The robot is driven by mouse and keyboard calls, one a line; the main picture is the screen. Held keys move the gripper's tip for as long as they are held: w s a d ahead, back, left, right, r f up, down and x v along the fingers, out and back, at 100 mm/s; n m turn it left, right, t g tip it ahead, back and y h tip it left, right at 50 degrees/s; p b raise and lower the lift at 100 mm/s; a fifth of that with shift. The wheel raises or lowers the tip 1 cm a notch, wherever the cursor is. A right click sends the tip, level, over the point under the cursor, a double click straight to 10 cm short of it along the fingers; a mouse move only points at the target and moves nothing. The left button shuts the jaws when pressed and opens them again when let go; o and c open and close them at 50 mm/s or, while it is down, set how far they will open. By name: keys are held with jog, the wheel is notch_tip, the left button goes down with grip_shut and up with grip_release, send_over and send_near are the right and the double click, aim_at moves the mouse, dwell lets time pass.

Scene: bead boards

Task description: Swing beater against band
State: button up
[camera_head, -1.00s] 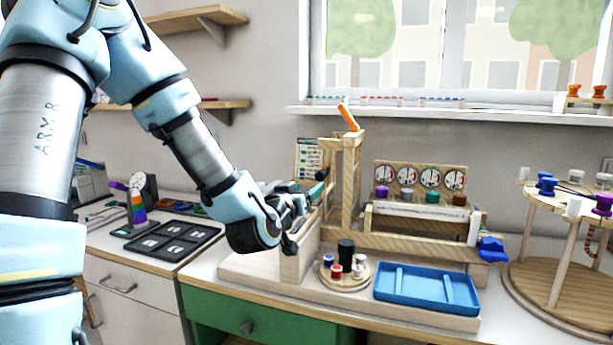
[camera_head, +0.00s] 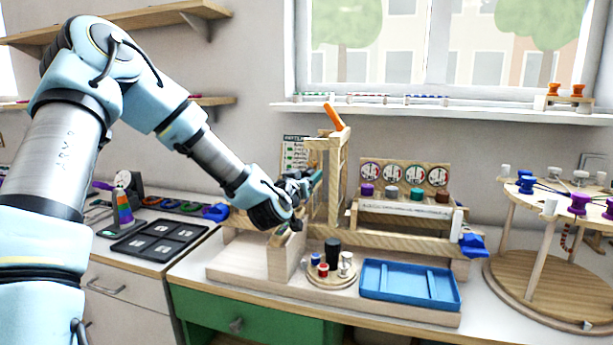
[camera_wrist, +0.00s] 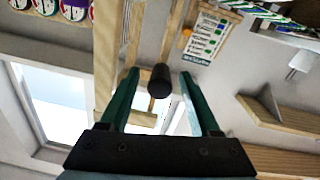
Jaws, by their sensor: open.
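A beater (camera_wrist: 160,80) with a dark cylindrical head on a wooden stick shows in the wrist view, between my two green fingers. My gripper (camera_wrist: 160,72) is open, one finger on each side of the head with gaps visible. In the head view my gripper (camera_head: 314,184) is at the left side of the upright wooden frame (camera_head: 336,180); the beater is hidden or too small to tell there. An orange piece (camera_head: 333,116) leans at the frame's top. I cannot tell which part is the band.
A blue tray (camera_head: 410,304) and a round stand (camera_head: 331,281) with small spools are on the wooden base. A blue block (camera_head: 472,244) is at the beam's right end, another (camera_head: 215,212) left. Dial boards (camera_head: 405,174) stand behind. A round rack (camera_head: 550,265) is at right.

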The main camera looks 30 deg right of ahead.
grip_shut()
dwell(0.4)
dwell(0.9)
